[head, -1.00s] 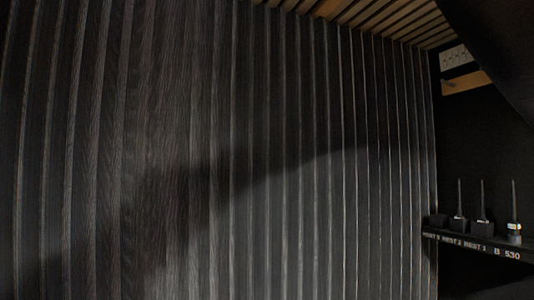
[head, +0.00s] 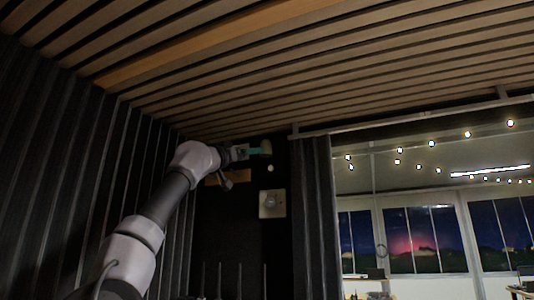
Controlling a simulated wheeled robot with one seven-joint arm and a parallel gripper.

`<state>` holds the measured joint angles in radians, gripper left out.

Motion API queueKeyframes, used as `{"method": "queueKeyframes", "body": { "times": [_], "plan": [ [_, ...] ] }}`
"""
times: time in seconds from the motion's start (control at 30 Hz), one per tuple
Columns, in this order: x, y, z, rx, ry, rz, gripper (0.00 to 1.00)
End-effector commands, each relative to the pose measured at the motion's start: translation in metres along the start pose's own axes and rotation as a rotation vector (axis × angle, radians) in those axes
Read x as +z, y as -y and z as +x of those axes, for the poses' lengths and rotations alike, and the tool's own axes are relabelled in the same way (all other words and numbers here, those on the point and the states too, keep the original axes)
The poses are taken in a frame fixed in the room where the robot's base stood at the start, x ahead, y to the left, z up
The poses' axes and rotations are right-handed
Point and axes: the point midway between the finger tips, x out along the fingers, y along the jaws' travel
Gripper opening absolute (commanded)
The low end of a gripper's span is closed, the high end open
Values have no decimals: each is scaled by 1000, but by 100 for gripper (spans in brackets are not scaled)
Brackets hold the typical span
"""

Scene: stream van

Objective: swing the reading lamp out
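My arm reaches up from the lower left to the far dark wall, just below the slatted ceiling. My gripper (head: 243,153) is at its end, small and dim, with a teal patch at the fingers. A small rounded beige thing (head: 266,147) shows right at the fingertips and may be the reading lamp's head. I cannot tell if the gripper touches it or if the fingers are open or shut. My wrist hides part of the wall there.
A pale plate with a round fitting (head: 272,204) is on the far wall, below a small white disc (head: 270,168). Several thin antennas (head: 219,278) stand below. A dark curtain (head: 317,210) hangs to the right, beside a wide opening with string lights. A dark slatted wall (head: 60,170) runs along the left.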

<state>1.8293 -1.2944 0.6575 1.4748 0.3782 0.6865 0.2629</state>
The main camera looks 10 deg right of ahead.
Motion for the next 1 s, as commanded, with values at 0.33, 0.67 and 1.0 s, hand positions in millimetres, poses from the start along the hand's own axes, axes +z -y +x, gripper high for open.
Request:
{"method": "queueKeyframes", "body": {
  "times": [0.33,0.67,1.0],
  "plan": [
    [0,-2,60,3,2,1,86],
    [0,-2,100,0,1,1,86],
    [0,-1,104,0,1,1,86]
  ]
}}
